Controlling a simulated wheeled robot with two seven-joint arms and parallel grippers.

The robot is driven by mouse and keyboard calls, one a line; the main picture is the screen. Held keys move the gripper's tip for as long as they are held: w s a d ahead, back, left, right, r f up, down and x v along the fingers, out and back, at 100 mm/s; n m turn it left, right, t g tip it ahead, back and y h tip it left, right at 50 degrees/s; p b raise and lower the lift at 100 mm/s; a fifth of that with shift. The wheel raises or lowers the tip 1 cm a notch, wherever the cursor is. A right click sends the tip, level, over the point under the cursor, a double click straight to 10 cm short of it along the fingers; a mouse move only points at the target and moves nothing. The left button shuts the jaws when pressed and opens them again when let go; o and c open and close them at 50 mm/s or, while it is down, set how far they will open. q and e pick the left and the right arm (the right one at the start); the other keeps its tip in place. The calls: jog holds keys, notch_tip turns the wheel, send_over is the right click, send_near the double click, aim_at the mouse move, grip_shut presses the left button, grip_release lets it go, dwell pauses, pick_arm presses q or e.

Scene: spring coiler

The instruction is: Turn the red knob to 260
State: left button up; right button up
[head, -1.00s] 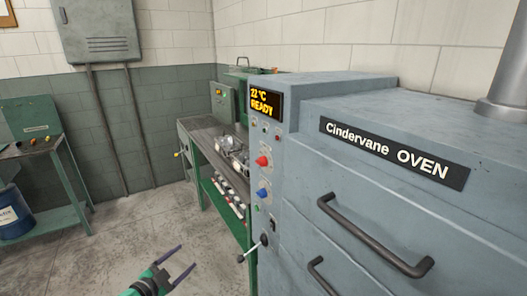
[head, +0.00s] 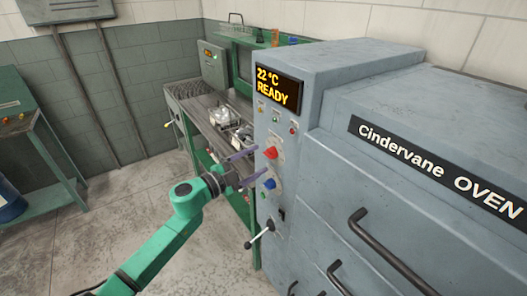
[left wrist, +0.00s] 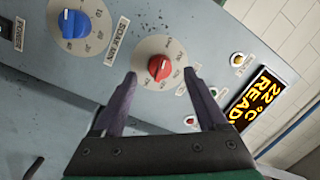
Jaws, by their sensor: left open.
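The red knob (head: 270,152) is on the oven's control panel, below the display. In the left wrist view the red knob (left wrist: 159,67) sits on a round pale dial with printed marks too small to read surely. My left gripper (head: 249,164) is open in front of the panel. In the left wrist view its two fingers (left wrist: 160,80) point at the panel with the red knob between and just beyond their tips, not gripped. The display (head: 277,90) reads 22 °C READY. My right gripper is not in view.
A blue knob (head: 269,184) on its own dial is below the red one. The oven (head: 340,150) fills the right side. A workbench (head: 205,125) with metal parts stands behind; open floor lies left.

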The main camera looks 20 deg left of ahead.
aim_at(266, 156)
pick_arm(q)
jog(key=x, duration=0.3)
jog(key=shift+s+d+r, duration=0.1)
jog(key=shift+d, duration=0.3)
jog(key=shift+a, duration=0.15)
jog(key=shift+c, duration=1.3)
grip_shut()
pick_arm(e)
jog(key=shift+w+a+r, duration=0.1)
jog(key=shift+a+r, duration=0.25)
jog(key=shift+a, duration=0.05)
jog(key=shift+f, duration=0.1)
